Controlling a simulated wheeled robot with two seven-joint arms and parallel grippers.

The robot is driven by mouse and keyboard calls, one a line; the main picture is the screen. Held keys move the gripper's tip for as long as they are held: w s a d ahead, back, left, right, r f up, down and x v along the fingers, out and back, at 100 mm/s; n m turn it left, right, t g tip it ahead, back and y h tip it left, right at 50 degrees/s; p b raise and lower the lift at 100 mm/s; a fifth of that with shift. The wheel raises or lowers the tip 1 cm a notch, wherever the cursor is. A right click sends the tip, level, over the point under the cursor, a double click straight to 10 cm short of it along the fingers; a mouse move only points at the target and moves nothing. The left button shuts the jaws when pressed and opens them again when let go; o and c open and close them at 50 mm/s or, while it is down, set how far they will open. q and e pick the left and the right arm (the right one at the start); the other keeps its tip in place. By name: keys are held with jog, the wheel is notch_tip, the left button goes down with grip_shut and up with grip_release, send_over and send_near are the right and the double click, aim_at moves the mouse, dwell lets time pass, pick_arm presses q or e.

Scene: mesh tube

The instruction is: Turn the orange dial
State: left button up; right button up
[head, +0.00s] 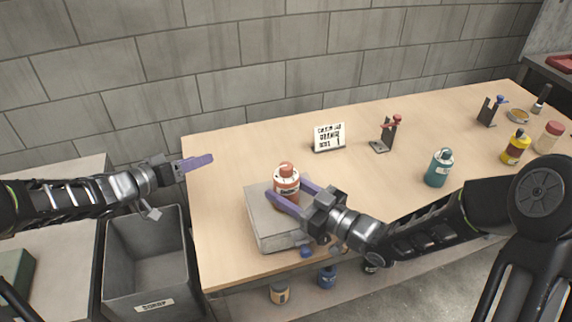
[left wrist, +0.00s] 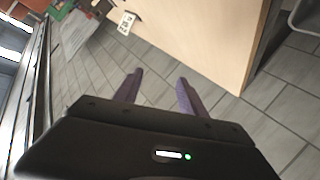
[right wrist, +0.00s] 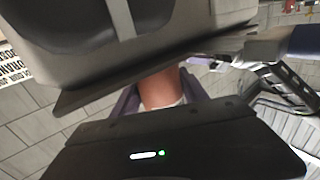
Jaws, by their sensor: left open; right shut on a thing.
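An orange bottle-like thing (head: 287,187) with a white label and orange top stands upright at the grey box (head: 258,228) near the table's front edge. My right gripper (head: 291,196) is shut on it, one purple finger on each side. In the right wrist view, its orange body (right wrist: 162,88) shows between the fingers. A blue knob-like thing (head: 306,251) is at the box's front; my right gripper and arm hide part of that side. I cannot make out a clear orange dial. My left gripper (head: 204,161) is open and empty above the table's left end.
A sign (head: 329,137) and a dark stand with a red top (head: 388,134) are at the back of the wooden table (head: 225,160). A teal bottle (head: 438,168) and a yellow bottle (head: 516,147) stand right. A grey bin (head: 147,255) is left. Jars sit below the table's front.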

pick_arm(q)
jog(key=s+d+r+m+g+h, duration=0.3)
jog(key=s+d+m+h, duration=0.35)
jog(key=d+m, duration=0.2)
jog(key=m+g+h, duration=0.2)
jog(key=m+g, duration=0.1)
jog(key=m, duration=0.2)
send_near(286, 165)
jog(key=a, duration=0.2)
jog(key=shift+s+f, duration=0.1)
jog(key=shift+s, duration=0.3)
jog(key=shift+d, duration=0.1)
jog(key=x, duration=1.2)
jog(key=shift+w, duration=0.1)
jog(key=shift+c, duration=0.5)
grip_shut()
